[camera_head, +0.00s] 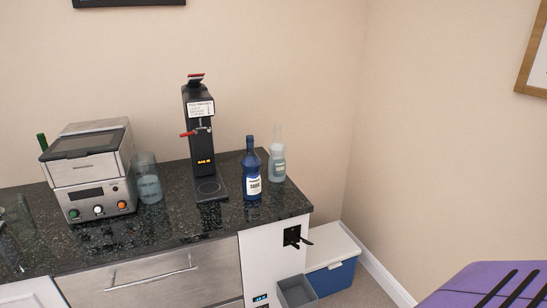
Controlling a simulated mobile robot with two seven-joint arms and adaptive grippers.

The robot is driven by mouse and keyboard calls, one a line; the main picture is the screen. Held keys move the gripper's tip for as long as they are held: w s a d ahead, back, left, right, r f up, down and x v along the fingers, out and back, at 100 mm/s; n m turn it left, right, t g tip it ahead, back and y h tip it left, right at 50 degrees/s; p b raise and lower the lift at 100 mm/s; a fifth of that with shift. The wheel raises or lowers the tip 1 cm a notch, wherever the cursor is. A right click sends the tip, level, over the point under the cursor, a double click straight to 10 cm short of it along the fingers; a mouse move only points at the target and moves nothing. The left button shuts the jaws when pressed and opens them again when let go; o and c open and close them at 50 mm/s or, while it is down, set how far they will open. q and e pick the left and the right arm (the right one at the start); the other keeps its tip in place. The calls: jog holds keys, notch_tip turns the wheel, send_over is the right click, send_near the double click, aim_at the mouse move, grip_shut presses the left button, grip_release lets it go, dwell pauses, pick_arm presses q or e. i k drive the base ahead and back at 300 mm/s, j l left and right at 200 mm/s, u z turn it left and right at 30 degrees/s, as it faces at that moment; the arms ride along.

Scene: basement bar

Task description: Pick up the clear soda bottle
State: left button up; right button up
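The clear soda bottle (278,161) stands upright near the right end of the dark countertop (180,222). It is pale and see-through, with a light label and a narrow neck. A dark blue bottle (251,172) with a white label stands just to its left and slightly nearer, and the two look close together. I cannot tell if they touch. Neither of my grippers is in view.
A black dispenser (199,130) with red handles stands left of the bottles. A glass jar (148,180) and a silver appliance (92,168) are farther left. A grey bin (297,292) and a blue-and-white box (333,262) stand beside the counter. A purple striped object (484,285) fills the lower right corner.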

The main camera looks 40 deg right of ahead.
aim_at(277, 148)
jog(key=l+u, duration=0.3)
jog(key=l, duration=1.85)
